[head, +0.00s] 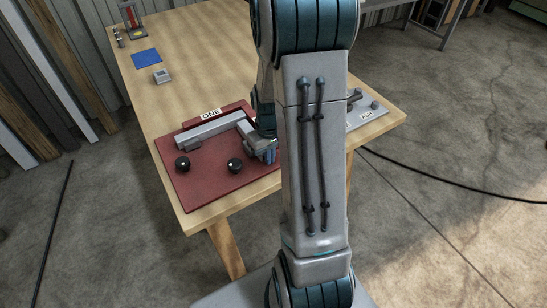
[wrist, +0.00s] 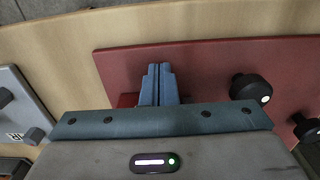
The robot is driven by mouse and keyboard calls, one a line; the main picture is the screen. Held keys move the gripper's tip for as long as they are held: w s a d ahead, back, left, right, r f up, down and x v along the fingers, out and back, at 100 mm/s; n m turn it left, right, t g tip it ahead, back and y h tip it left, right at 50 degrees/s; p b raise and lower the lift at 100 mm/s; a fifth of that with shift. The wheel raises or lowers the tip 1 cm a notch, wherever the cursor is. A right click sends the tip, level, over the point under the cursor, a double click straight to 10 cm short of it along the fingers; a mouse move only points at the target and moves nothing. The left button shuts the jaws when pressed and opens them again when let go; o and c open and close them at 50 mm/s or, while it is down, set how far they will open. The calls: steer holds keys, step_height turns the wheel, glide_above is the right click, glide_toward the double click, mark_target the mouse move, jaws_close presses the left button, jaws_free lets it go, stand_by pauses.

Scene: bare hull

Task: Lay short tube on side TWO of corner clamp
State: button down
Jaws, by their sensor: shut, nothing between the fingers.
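The corner clamp is a dark red plate (head: 215,183) at the near end of the table, with a label ONE along its far edge. A light grey bar (head: 210,127) lies along the ONE side. A second, shorter grey bar (head: 246,131) meets its right end at a corner and runs toward my gripper (head: 269,155). I cannot tell which of these is the short tube. No label TWO shows; my arm hides the plate's right part. In the wrist view my gripper (wrist: 159,72) is shut and empty over the red plate (wrist: 200,60).
Two black knobs stand on the plate, one at left (head: 182,163) and one in front (head: 235,165). A grey labelled plate with dark parts (head: 368,113) lies right of my arm. A small grey block (head: 161,76) and blue square (head: 146,57) lie farther back, with bare wood around them.

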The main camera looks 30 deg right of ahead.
steer(key=shift+w, duration=0.2)
steer(key=shift+w, duration=1.1)
